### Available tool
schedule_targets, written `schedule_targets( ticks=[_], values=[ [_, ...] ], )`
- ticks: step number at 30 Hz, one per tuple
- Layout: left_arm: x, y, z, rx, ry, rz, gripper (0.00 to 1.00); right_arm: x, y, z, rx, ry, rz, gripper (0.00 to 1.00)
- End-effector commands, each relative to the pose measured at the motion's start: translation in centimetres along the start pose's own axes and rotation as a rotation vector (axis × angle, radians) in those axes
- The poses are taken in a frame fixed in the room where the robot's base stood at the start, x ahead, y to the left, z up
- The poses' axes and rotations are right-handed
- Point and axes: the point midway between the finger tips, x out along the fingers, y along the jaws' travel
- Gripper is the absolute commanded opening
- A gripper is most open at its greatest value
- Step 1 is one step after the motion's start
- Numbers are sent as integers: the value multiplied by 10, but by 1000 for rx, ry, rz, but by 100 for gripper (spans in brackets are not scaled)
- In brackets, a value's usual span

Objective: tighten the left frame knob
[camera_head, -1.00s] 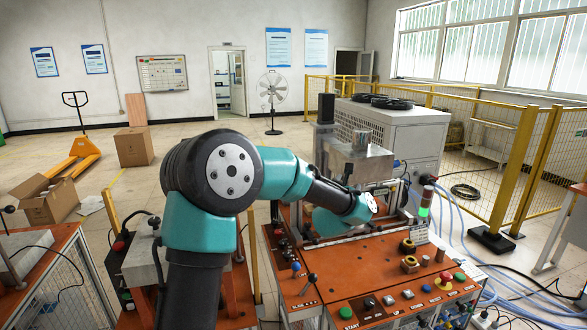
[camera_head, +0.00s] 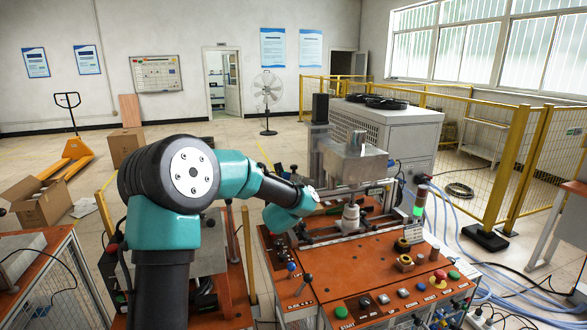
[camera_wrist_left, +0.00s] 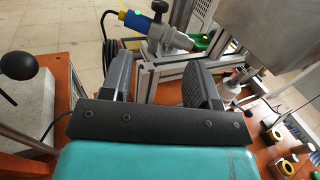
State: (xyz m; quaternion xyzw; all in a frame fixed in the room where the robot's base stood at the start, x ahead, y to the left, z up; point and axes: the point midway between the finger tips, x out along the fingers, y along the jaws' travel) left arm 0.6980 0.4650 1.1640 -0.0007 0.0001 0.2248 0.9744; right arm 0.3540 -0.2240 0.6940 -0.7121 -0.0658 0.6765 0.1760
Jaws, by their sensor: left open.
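My left gripper (camera_wrist_left: 160,82) is open in the left wrist view, its two dark fingers apart with nothing gripped between them. Beyond the fingertips stands a silver aluminium frame (camera_wrist_left: 152,74) with a grey clamp part. A small black ball knob (camera_wrist_left: 159,7) sits above that part. I cannot tell for sure whether it is the left frame knob. In the head view my left arm reaches over the orange heater bench (camera_head: 350,270), and its wrist hides most of the gripper and the frame's left side. My right gripper is not in view.
A blue and yellow cylinder (camera_wrist_left: 135,18) lies beside the clamp part. A black ball-topped lever (camera_wrist_left: 22,62) stands at left in the wrist view. A grey metal box (camera_head: 355,163) and a white fitting (camera_head: 350,216) stand right of my wrist. A signal tower (camera_head: 420,203) glows green.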

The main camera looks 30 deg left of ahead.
Motion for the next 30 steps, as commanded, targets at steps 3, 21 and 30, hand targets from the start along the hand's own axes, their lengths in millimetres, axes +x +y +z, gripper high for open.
schedule_targets(
  ticks=[3,21,30],
  values=[
    [1,0,0,0,0,0,55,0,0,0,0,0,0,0],
    [68,0,0,0,-1,2,55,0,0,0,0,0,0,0],
    [108,-1,0,1,-1,0,55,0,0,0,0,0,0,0]
  ],
)
